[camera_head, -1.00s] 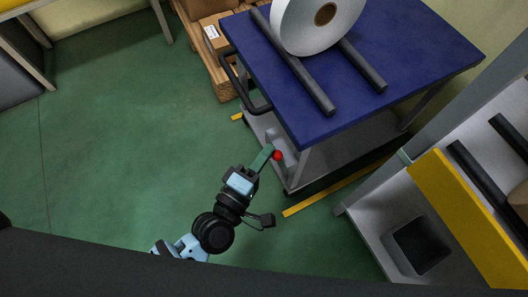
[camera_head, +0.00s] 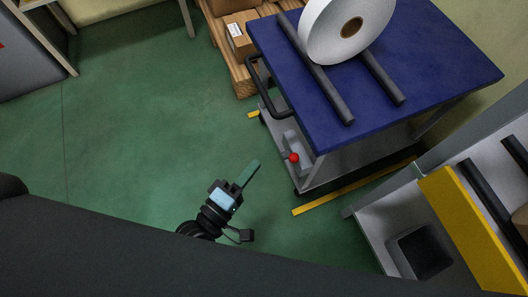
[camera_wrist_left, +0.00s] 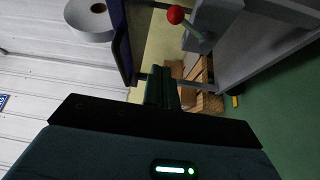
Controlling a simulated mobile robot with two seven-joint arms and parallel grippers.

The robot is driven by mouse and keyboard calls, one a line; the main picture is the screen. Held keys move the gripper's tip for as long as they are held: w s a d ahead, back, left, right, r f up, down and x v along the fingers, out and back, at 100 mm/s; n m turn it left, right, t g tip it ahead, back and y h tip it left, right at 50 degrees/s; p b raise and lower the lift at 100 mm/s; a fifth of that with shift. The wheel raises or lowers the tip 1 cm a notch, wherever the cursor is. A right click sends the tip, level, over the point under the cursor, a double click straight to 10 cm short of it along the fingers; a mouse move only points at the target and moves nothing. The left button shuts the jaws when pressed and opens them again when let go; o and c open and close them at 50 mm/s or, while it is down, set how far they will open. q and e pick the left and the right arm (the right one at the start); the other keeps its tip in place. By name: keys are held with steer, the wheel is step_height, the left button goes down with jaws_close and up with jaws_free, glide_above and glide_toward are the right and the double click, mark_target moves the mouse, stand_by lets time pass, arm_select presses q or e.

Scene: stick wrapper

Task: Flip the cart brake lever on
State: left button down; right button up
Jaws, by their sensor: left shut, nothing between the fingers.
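The cart (camera_head: 430,55) has a blue top and stands at the upper right of the head view. Its brake lever has a red ball knob (camera_head: 294,158) at the cart's lower left corner, by a grey housing. In the left wrist view the red knob (camera_wrist_left: 175,14) is near the top, with its thin stem slanting down right to the grey housing (camera_wrist_left: 215,20). My left gripper (camera_head: 254,166) is shut and empty, left of the knob and apart from it. Its green fingers (camera_wrist_left: 161,88) show in the wrist view below the knob. My right gripper is not in view.
A large white roll (camera_head: 345,28) rests on dark bars on the cart. A black handle (camera_head: 262,95) sticks out at the cart's left side. Boxes on a pallet (camera_head: 243,75) stand behind it. A grey and yellow rack (camera_head: 460,225) is at right. The green floor at left is clear.

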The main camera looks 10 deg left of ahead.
arm_select(q)
steer(key=shift+s+a+f, duration=0.35)
steer(key=shift+s+a, duration=0.15)
steer(key=shift+s, duration=0.2)
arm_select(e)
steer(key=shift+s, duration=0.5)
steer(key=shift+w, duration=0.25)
